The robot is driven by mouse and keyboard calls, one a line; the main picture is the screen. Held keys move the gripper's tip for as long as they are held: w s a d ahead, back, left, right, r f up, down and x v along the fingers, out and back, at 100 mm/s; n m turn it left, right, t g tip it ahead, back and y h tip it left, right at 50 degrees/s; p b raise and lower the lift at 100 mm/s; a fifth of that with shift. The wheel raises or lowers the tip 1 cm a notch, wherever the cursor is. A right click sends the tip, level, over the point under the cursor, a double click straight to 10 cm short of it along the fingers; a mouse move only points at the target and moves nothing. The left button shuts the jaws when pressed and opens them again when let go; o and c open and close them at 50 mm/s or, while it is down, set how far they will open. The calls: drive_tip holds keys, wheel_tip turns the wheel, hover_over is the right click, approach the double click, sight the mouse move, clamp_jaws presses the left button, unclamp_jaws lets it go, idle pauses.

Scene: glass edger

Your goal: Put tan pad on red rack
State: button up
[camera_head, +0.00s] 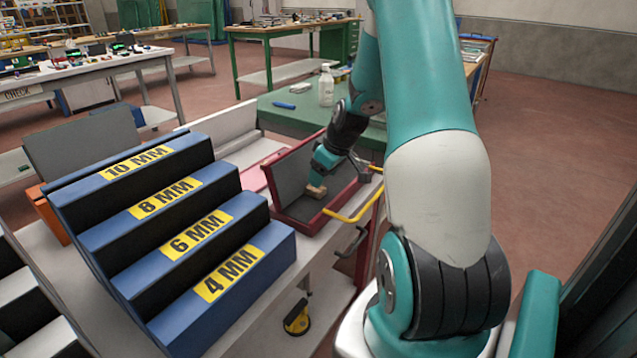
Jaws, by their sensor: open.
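The tan pad (316,190) is a small block at the tip of my gripper, inside the outline of the red rack (303,224). The rack is a red-framed holder with dark grey panels and a yellow handle at its front right. My gripper (319,181) points down into the rack, right at the pad, with its jaws open. The fingers are small and partly hidden, so I cannot tell whether they touch the pad. The pad's contact with the rack floor is also unclear.
A blue stepped rack (243,290) labelled 4 to 10 MM stands left of the red rack. A green table (290,118) with a white bottle (326,87) is behind. A yellow-and-black tool (297,318) sits on the lower shelf. Open floor lies to the right.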

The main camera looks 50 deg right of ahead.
drive_tip(key=v, duration=0.7)
drive_tip(key=a+r+n+g+y, duration=0.15)
drive_tip(key=a+r, duration=0.25)
drive_tip(key=a, duration=1)
drive_tip(key=a+r+n+y, duration=0.2)
drive_tip(key=a+r, duration=0.2)
drive_tip(key=a, duration=1.1)
drive_tip(key=s+a+r+n+g, duration=0.2)
drive_tip(key=s+a+g, duration=0.1)
drive_tip(key=s+a, duration=1)
drive_tip(key=s, duration=0.3)
drive_tip(key=shift+r+n+p, duration=0.2)
drive_tip(key=shift+n+p, duration=0.1)
drive_tip(key=shift+n, duration=0.05)
drive_tip(key=shift+d, duration=0.1)
